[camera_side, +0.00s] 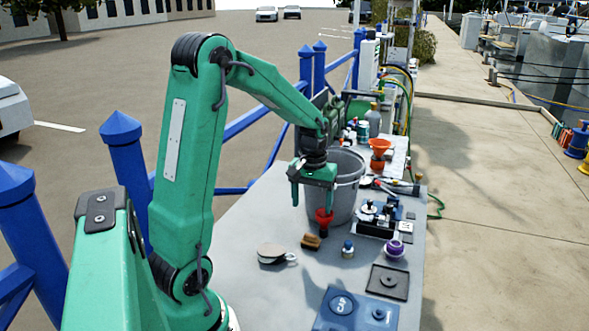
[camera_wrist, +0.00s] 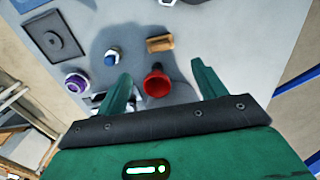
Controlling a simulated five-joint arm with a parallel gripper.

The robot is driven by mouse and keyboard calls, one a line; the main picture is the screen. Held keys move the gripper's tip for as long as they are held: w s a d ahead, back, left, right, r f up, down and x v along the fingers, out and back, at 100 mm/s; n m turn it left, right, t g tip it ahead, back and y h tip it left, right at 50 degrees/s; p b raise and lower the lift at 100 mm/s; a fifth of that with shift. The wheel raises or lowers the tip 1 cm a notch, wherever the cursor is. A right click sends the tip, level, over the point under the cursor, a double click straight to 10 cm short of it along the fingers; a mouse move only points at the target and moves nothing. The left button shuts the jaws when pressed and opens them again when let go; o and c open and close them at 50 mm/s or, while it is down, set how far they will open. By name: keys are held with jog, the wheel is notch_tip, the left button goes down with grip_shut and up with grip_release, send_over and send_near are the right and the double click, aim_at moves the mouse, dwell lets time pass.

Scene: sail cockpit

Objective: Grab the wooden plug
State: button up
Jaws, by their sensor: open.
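A small tan-brown wooden piece (camera_side: 311,241) lies on the grey table, and it also shows in the wrist view (camera_wrist: 160,43). It looks like a short block with a dark edge; I cannot tell for sure that it is the plug. My gripper (camera_side: 311,208) is open, pointing down above the table behind the wooden piece. In the wrist view its two green fingers (camera_wrist: 161,69) are spread and empty, with the wooden piece beyond the tips. A red flared, horn-like thing (camera_side: 324,216) stands below my gripper and appears between the fingers in the wrist view (camera_wrist: 156,84).
A grey bucket (camera_side: 348,182) stands close behind my gripper. A blue-capped jar (camera_side: 347,249), a purple-topped item (camera_side: 394,248) and a dark square plate (camera_side: 387,282) are to the right. A pale round item (camera_side: 271,253) lies left. Bare table (camera_side: 262,215) is free at left.

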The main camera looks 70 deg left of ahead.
jog(key=shift+r, duration=0.35)
dwell(0.4)
jog(key=s+d+r+m+t, duration=0.2)
jog(key=s+d+r+m, duration=0.2)
jog(key=d, duration=0.5)
jog(key=s+d+r+m+t, duration=0.3)
jog(key=s+d+r+m, duration=0.2)
jog(key=s+d+r, duration=0.2)
jog(key=s+d, duration=0.1)
jog(key=d, duration=0.1)
jog(key=shift+d+r+t, duration=0.15)
jog(key=shift+d+t, duration=0.15)
jog(key=shift+d, duration=0.05)
jog(key=c, duration=0.8)
jog(key=shift+w, duration=0.1)
